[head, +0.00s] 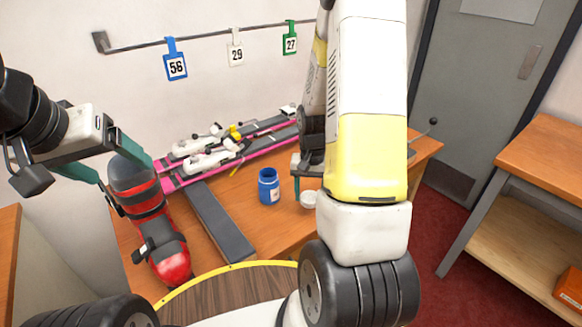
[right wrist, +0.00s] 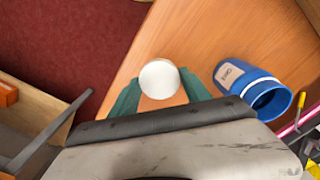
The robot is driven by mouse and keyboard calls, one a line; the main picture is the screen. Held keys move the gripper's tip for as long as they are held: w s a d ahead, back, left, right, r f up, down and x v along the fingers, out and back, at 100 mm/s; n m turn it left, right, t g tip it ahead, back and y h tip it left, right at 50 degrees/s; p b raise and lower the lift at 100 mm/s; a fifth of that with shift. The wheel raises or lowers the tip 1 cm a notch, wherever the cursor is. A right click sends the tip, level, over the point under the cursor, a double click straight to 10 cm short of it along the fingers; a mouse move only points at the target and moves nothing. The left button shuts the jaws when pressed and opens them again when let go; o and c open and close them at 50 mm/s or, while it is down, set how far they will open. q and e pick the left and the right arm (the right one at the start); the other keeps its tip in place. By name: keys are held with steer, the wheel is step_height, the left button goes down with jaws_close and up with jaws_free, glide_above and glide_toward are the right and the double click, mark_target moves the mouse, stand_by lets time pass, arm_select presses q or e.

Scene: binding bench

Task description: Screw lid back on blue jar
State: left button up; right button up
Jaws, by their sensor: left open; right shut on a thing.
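The blue jar (head: 268,187) stands upright on the orange wooden bench, with its mouth open and no lid on it. It also shows at the right of the right wrist view (right wrist: 250,86), with a pale label on its side. My right gripper (right wrist: 158,86) is shut on the white lid (right wrist: 159,79), between its green fingers. In the head view the lid (head: 309,199) is just right of the jar and apart from it; my right arm hides much of this gripper.
A dark grey bar (head: 220,222) lies left of the jar. Skis (head: 187,171) with white bindings lie at the back. Numbered tags (head: 176,66) hang from a wall rail. Bare wood surrounds the jar.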

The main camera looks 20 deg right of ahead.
steer(key=s, duration=0.4)
steer(key=s+a, duration=0.1)
steer(key=s, duration=0.1)
steer(key=shift+s+r, duration=0.25)
steer(key=shift+r, duration=0.05)
